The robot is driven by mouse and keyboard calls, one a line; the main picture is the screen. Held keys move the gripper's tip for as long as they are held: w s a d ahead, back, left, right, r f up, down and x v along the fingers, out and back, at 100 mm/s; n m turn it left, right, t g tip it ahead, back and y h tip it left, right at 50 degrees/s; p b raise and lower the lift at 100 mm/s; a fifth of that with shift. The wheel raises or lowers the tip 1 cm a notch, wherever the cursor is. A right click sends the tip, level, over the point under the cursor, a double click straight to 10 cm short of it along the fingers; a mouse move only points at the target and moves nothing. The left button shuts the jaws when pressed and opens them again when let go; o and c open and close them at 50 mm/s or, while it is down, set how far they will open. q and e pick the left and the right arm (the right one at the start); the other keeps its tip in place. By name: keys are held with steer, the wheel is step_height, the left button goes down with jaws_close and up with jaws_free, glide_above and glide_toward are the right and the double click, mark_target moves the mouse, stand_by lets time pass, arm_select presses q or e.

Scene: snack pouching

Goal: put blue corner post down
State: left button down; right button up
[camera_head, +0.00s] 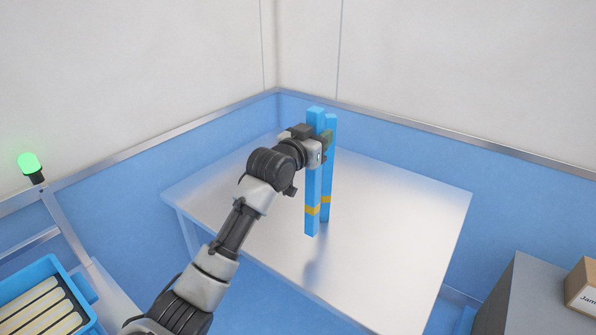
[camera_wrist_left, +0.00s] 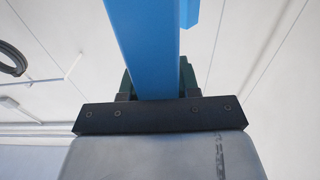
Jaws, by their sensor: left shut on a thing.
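The blue corner post (camera_head: 313,185) is upright over the metal table (camera_head: 400,215), with a yellow band low on it. A second blue bar shows close behind it on the right; I cannot tell whether both are one piece. My left gripper (camera_head: 318,148) is shut on the post near its upper part. The lower end seems a little above the table, with a blurred dark patch on the tabletop below. In the left wrist view the post (camera_wrist_left: 148,45) stands between the fingers. My right gripper is not in view.
The tabletop is otherwise bare, with free room all around the post. Blue wall panels (camera_head: 400,150) close off the back. A blue crate (camera_head: 75,295) with pale long items is at lower left. A cardboard box (camera_head: 581,290) sits on a grey block (camera_head: 520,300) at right.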

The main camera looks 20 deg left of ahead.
arm_select(q)
steer(key=s+a+f, duration=0.1)
steer(key=a+f, duration=0.3)
steer(key=f, duration=0.3)
steer(key=shift+a, duration=0.25)
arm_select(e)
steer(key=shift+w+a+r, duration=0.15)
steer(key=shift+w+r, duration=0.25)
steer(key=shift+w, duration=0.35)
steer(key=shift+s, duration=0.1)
arm_select(q)
steer(key=c, duration=0.8)
jaws_free()
steer(key=shift+f, duration=0.1)
steer(key=v, duration=1.2)
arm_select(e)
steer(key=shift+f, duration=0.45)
